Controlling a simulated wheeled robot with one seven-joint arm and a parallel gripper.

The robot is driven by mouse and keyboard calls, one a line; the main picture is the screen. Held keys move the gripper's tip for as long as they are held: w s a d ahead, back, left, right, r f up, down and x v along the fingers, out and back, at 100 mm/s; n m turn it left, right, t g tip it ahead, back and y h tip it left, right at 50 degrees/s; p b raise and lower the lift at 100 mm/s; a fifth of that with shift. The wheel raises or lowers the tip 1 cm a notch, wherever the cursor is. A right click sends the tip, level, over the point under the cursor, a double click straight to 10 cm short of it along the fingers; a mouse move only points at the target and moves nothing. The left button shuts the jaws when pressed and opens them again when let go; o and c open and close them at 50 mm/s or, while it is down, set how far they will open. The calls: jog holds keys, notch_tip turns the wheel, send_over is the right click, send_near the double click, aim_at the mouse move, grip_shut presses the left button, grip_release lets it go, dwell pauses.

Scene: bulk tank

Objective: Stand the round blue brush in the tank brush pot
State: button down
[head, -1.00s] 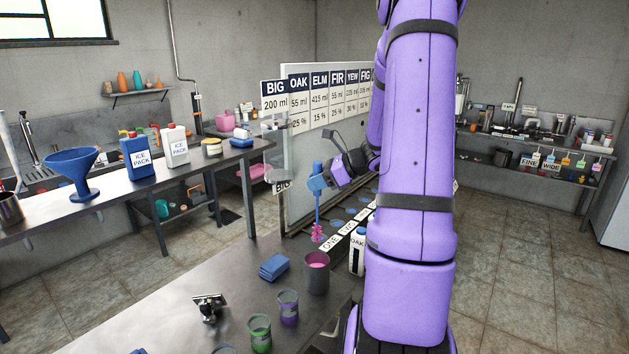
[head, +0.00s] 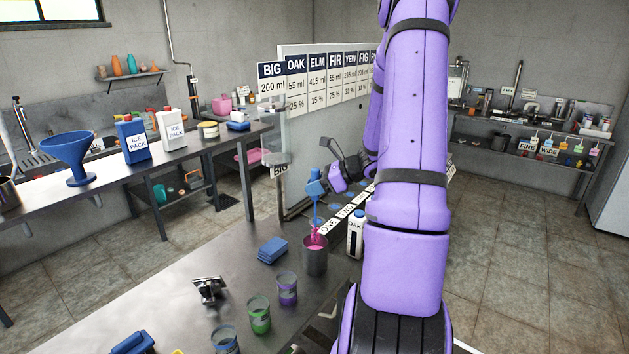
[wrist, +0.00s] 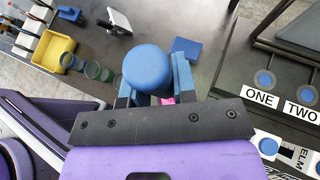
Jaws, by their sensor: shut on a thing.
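The round blue brush (head: 317,211) hangs upright from my gripper (head: 319,184), its pink bristles downward. My gripper is shut on the blue upper end, whose round top (wrist: 147,67) shows between the fingers in the wrist view. The bristles are at the mouth of a dark grey pot (head: 315,263) with a pink inside. Their lower tips seem to overlap the rim; I cannot tell how deep they are. In the wrist view my gripper hides this pot, and only a bit of pink shows.
A white OAK bottle (head: 355,238) stands close right of the pot. A blue folded cloth (head: 271,250) lies to its left. Purple (head: 287,290) and green (head: 260,316) banded cups stand in front. A label board (head: 325,80) rises behind.

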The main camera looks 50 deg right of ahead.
jog(key=shift+f, duration=3)
jog(key=c, duration=0.8)
grip_release()
jog(key=v, duration=1)
jog(key=shift+s+d+r, duration=0.2)
jog(key=shift+s, duration=0.1)
